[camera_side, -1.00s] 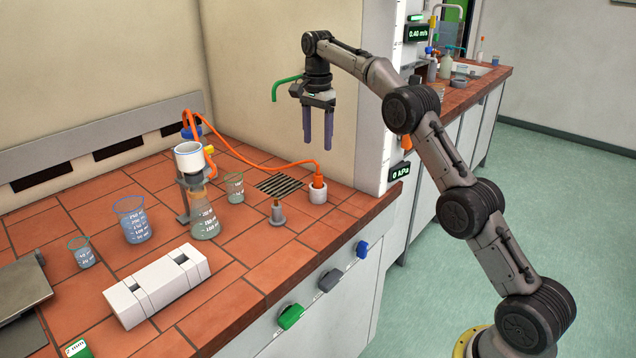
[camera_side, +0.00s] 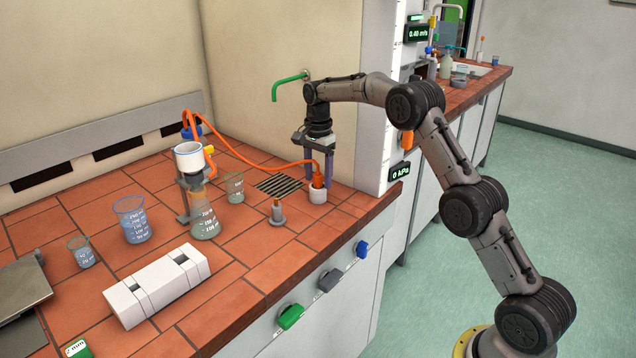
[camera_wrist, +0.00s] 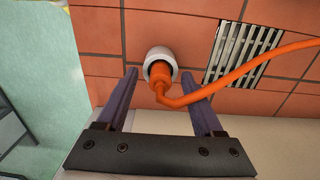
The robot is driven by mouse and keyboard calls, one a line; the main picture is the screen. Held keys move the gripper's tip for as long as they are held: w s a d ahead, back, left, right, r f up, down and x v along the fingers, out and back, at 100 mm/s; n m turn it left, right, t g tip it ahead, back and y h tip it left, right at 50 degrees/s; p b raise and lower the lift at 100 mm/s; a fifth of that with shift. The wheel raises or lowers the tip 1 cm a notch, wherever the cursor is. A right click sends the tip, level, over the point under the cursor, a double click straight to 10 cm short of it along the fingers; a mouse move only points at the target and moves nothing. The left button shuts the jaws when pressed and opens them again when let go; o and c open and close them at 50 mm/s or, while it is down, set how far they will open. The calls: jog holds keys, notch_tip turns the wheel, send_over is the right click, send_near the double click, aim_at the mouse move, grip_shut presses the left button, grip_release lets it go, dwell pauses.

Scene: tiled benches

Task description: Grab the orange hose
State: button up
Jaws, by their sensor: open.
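The orange hose (camera_side: 268,164) runs from the filter flask (camera_side: 204,215) across the bench to an orange end fitting (camera_side: 318,182) that stands in a white socket (camera_side: 317,194). My gripper (camera_side: 318,180) points down over the fitting, with its fingers on either side of it. In the wrist view my gripper (camera_wrist: 165,85) is open. The hose's orange end (camera_wrist: 160,75) shows between the fingers, apart from both, and the hose (camera_wrist: 240,72) leads off to the right. The white socket (camera_wrist: 158,58) lies just beyond the fingertips.
A drain grate (camera_side: 279,186) lies left of the socket. A small grey post (camera_side: 277,213) stands nearby. A green tap (camera_side: 290,82) sticks out from the wall beside my wrist. Beakers (camera_side: 133,220) and a white block (camera_side: 158,285) are further left.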

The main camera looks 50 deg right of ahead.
jog(key=shift+f, duration=0.15)
grip_shut()
dwell(0.5)
